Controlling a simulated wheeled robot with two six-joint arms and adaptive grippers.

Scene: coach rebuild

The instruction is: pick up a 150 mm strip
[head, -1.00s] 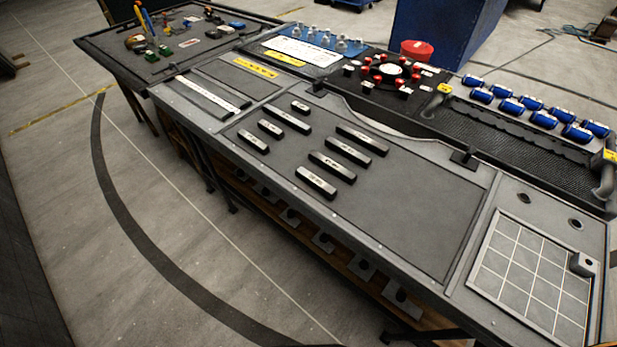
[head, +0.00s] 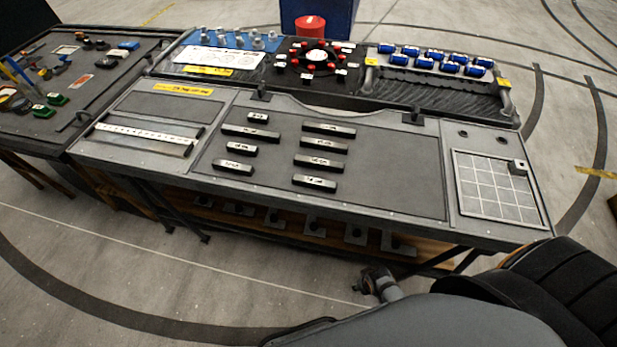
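Several dark strips with small white labels lie in two columns on the grey mat (head: 400,170) of the bench. The left column holds a short strip (head: 258,117), a long strip (head: 250,132), another short strip (head: 243,149) and a medium strip (head: 233,166). The right column holds a long strip (head: 330,129) at the back, then a strip (head: 323,145), another strip (head: 320,161) and a front strip (head: 314,182). The labels are too small to read, so I cannot tell which is 150 mm. Neither gripper is in view.
A white ruler (head: 142,133) lies left of the mat, a gridded plate (head: 497,188) right. Behind are a red-and-black round fixture (head: 316,58) and blue cylinders (head: 433,60). The mat's right half is clear.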

